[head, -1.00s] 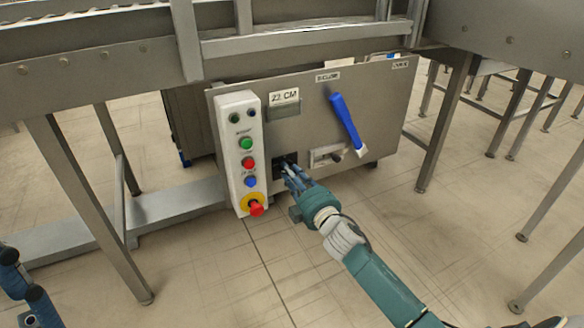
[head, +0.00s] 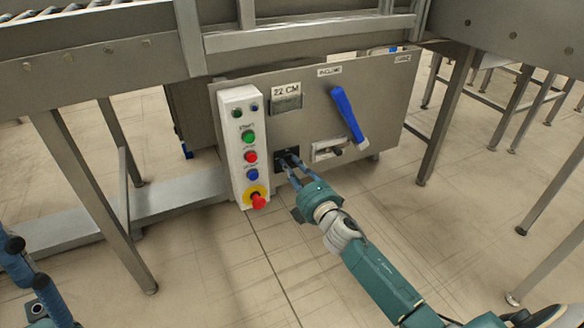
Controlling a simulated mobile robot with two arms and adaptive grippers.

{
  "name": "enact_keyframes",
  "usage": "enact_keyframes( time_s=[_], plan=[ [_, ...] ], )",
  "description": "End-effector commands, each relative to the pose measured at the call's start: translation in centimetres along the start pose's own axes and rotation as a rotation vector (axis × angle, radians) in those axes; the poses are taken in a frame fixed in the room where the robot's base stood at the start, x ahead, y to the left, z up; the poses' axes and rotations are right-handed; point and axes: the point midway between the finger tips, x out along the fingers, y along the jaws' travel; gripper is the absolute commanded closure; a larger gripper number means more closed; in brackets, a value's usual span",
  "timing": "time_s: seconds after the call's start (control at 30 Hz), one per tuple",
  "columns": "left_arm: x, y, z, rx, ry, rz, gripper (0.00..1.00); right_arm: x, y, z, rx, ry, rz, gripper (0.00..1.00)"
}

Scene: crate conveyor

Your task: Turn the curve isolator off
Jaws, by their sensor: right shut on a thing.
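A grey control cabinet (head: 385,100) stands under the conveyor frame. On its front is a small black switch (head: 279,158), just right of the white button panel. My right gripper (head: 290,163) is shut on this switch's knob, reaching up from the lower right. The fingertips partly hide the knob, so its setting cannot be read. A blue lever (head: 347,112) sits on the cabinet farther right, tilted, with a label reading about INCLINE above it. Blue parts of my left gripper (head: 32,285) show at the bottom left, cut by the frame edge.
The white panel (head: 236,160) carries green, red and blue buttons and a red emergency stop (head: 258,201) on yellow, close left of my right gripper. Metal legs stand either side; the floor in front is clear.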

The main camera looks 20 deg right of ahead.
Motion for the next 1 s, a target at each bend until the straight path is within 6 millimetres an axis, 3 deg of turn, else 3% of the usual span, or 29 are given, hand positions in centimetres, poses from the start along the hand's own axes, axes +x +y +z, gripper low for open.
enact_keyframes(
  time_s=[0.33,0.37,0.43,0.47,0.77,0.87,1.0],
  plan=[
    [0.0,0.0,0.0,0.000,0.000,0.000,0.60,-0.1,-0.2,-0.2,0.000,0.003,-0.002,1.00],
    [0.0,0.0,0.0,0.000,0.000,0.000,0.60,-0.1,-0.2,-0.2,0.000,0.003,-0.002,0.73],
    [0.0,0.0,0.0,0.000,0.000,0.000,0.60,0.0,-0.2,-0.2,0.000,0.003,-0.002,0.59],
    [0.0,0.0,0.0,0.000,0.000,0.000,0.60,0.0,-0.2,-0.2,0.000,0.002,-0.002,0.57],
    [0.2,-0.1,-0.2,0.003,0.008,-0.001,0.60,-0.2,-0.1,-0.1,0.000,0.001,-0.001,0.57],
    [0.2,-0.1,-0.1,0.002,0.006,-0.001,0.60,-1.0,-0.2,-0.1,0.000,0.001,-0.002,0.57],
    [0.1,-0.1,-0.1,0.002,0.004,-0.001,0.60,-3.5,-0.3,-0.1,0.001,0.001,-0.004,0.57]
  ],
)
